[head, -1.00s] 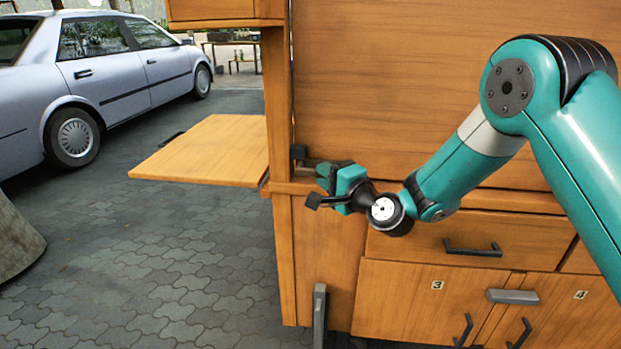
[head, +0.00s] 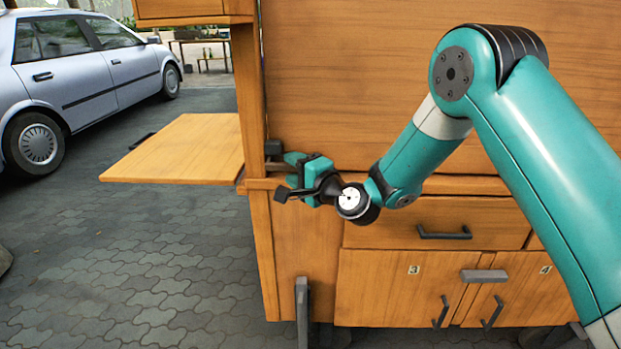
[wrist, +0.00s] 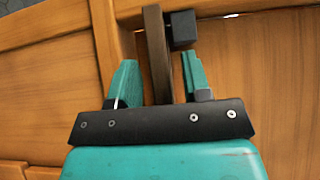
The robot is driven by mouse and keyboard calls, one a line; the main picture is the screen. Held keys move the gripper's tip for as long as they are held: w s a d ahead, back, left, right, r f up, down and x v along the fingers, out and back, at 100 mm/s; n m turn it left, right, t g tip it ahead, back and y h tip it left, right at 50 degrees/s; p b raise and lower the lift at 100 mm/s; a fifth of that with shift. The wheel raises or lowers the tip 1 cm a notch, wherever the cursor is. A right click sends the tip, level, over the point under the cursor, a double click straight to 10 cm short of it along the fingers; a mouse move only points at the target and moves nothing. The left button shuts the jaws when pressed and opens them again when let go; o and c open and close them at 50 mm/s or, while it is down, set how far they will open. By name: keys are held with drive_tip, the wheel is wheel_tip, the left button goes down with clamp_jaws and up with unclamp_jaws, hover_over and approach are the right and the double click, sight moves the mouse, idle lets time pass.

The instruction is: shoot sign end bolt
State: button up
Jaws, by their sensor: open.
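The bolt shows as a dark flat bar (wrist: 156,55) with a square black knob (wrist: 182,30) at its end in the wrist view. In the head view the black knob (head: 273,148) sits at the cabinet's left upright, just above the ledge. My gripper (wrist: 159,64) is open, with one teal finger on each side of the bar. The bar runs down between the fingers towards the palm, and a gap shows on its left side. In the head view my gripper (head: 292,168) is at the bolt, just right of the knob, and partly hides the bar.
The wooden cabinet (head: 380,80) has a flat panel (head: 180,150) jutting out to the left at bolt height. Drawers and doors with dark handles (head: 445,232) lie below my arm. A silver car (head: 85,75) stands on the paving at the back left.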

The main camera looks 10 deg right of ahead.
drive_tip(key=b+v, duration=1)
drive_tip(key=v, duration=0.7)
drive_tip(key=shift+s, duration=0.1)
